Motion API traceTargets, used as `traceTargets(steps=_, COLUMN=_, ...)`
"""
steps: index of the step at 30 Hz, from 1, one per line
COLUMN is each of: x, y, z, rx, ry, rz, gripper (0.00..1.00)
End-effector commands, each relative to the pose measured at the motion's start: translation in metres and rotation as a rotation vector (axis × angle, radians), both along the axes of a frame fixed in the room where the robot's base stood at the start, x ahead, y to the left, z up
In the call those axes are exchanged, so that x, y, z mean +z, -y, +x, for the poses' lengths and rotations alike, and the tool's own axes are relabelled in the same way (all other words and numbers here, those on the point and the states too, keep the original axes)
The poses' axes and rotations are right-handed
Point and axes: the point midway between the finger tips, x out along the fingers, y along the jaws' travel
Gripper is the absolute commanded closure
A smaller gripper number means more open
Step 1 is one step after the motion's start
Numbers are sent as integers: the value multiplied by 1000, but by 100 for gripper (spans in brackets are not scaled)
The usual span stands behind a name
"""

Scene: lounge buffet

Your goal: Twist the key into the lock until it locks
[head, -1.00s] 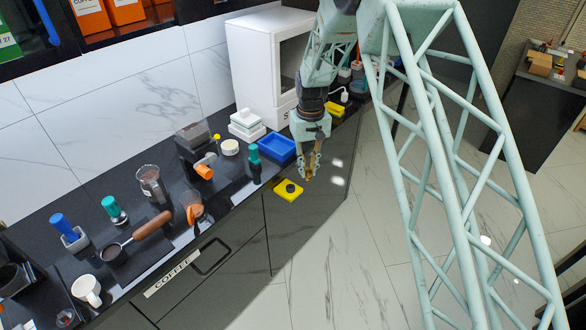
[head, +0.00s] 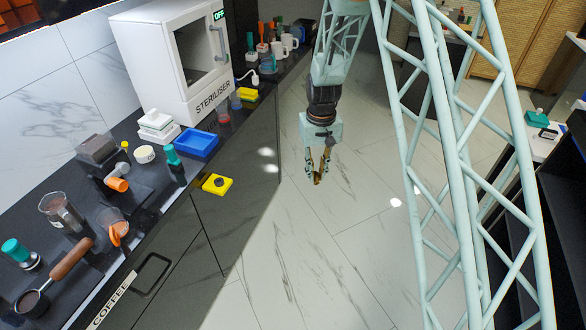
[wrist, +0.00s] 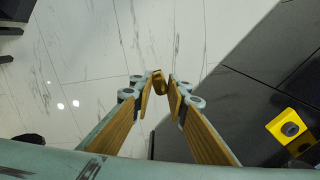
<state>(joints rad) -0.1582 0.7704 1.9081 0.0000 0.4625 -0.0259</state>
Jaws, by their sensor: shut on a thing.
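My gripper (head: 318,172) hangs over the open floor, right of the counter's front edge. It is shut on a small gold-brown piece that looks like the key (wrist: 158,82), which shows between the fingertips in the wrist view. The piece's full shape is hard to make out. A yellow block with a dark round centre (head: 208,187), which may be the lock, sits at the counter's front edge. It also shows at the right of the wrist view (wrist: 276,124). The gripper and the key are well apart from this block.
The black counter holds a blue tray (head: 197,153), a white steriliser (head: 150,45) marked OFF, a teal-topped tool (head: 171,155) and coffee gear. Another yellow block (head: 247,94) sits near the steriliser. The marble floor under my gripper is clear.

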Motion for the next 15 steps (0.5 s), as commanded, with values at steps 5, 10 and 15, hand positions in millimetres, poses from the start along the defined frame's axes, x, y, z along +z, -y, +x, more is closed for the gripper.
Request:
traceTargets(steps=5, x=-8, y=50, z=-22, rx=-74, ry=-2, rz=0, gripper=100)
traceTargets(steps=10, x=-12, y=85, z=-41, rx=-131, ry=-1, rz=0, gripper=100)
traceTargets(steps=15, x=-14, y=107, z=-55, rx=-169, ry=-1, rz=0, gripper=100)
